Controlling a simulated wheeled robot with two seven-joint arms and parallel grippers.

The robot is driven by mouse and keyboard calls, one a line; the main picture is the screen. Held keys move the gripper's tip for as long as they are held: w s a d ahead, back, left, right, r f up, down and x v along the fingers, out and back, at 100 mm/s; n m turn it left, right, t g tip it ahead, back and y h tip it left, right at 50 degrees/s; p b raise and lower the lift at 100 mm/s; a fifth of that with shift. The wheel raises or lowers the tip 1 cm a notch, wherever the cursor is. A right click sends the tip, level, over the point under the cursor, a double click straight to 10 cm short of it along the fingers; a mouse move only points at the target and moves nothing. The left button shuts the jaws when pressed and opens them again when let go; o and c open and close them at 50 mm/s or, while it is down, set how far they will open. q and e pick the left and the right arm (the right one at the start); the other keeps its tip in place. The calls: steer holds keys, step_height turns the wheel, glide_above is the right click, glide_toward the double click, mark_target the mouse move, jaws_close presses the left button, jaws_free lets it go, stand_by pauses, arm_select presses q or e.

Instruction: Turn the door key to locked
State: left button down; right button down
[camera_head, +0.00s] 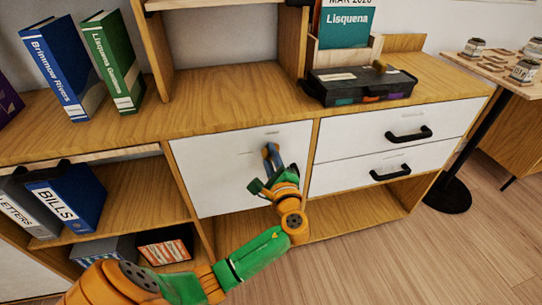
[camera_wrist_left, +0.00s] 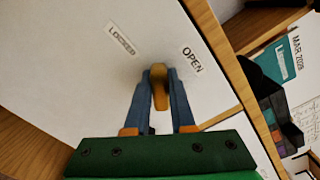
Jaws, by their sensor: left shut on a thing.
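The white cabinet door (camera_head: 215,165) is closed, with a small label near its top edge. In the left wrist view, a brass-coloured key (camera_wrist_left: 160,88) stands out from the door, between the two blue fingers of my left gripper (camera_wrist_left: 160,82). The fingers are shut on it. A "LOCKED" label (camera_wrist_left: 122,39) is up and to the left of the key, and an "OPEN" label (camera_wrist_left: 192,60) is up and to the right. The fingers hide part of the key, so its exact turn is hard to tell. In the head view my left gripper (camera_head: 270,155) is at the door's upper right and hides the key.
Two white drawers with black handles (camera_head: 409,134) are right of the door. Open shelves with binders (camera_head: 68,205) are to the left. A black case (camera_head: 360,85) and upright books (camera_head: 112,60) stand on the cabinet top. The floor in front is clear.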

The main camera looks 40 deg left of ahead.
arm_select(q)
steer(key=shift+s+f+n+b, duration=0.1)
steer(key=shift+f+n+b, duration=0.3)
steer(key=shift+n, duration=0.5)
steer(key=shift+a+n+b, duration=0.1)
steer(key=shift+n+b, duration=0.55)
steer(key=shift+n, duration=0.55)
steer(key=shift+f+n+b, duration=0.1)
steer(key=shift+n+b, duration=0.4)
steer(key=shift+n, duration=0.7)
arm_select(e)
steer(key=shift+t, duration=0.3)
steer(key=d+f, duration=0.1)
steer(key=w+f, duration=0.1)
steer(key=w+d+f, duration=0.1)
steer(key=shift+d+f, duration=0.3)
steer(key=shift+f, duration=0.05)
steer(key=shift+w, duration=0.15)
arm_select(q)
steer(key=c, duration=0.8)
jaws_free()
steer(key=shift+o, duration=0.2)
arm_select(e)
steer(key=shift+a, duration=0.1)
